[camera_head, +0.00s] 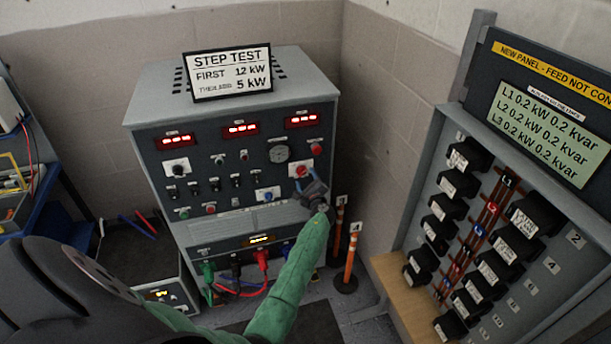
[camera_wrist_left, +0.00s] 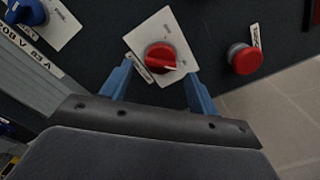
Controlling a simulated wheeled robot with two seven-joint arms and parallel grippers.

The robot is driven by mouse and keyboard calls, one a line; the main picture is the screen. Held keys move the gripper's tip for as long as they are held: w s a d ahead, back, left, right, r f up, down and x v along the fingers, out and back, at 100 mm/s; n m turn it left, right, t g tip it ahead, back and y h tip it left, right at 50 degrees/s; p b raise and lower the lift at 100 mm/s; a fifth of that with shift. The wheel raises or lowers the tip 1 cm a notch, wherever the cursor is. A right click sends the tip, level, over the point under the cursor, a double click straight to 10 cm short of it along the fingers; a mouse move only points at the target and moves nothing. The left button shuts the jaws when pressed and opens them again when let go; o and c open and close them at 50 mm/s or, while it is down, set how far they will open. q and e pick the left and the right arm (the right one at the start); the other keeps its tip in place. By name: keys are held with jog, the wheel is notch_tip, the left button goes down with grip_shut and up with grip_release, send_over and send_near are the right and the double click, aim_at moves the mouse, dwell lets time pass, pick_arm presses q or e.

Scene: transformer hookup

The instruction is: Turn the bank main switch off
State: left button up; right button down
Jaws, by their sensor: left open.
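A red rotary switch (camera_head: 302,171) on a white plate sits at the right of the load bank's front panel (camera_head: 225,160). I take it to be the main switch; its label is too small to read. In the left wrist view the red switch (camera_wrist_left: 160,57) has a pale pointer line aimed to the right. My left gripper (camera_head: 312,186) is open in front of the panel. In the wrist view its two blue fingers (camera_wrist_left: 157,82) lie on either side of the switch's lower part, with no visible grip on it. My right gripper is not in view.
A red push button (camera_wrist_left: 245,60) is close to the right finger; a blue rotary switch (camera_wrist_left: 28,12) is at upper left. Coloured cables (camera_head: 262,262) plug in below. Orange posts (camera_head: 348,262) and a breaker panel (camera_head: 480,225) stand to the right.

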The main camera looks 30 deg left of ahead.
pick_arm(q)
jog(key=shift+w+a, duration=0.35)
jog(key=shift+a, duration=0.1)
jog(key=c, duration=1)
jog(key=shift+o, duration=0.2)
jog(key=shift+f, duration=0.1)
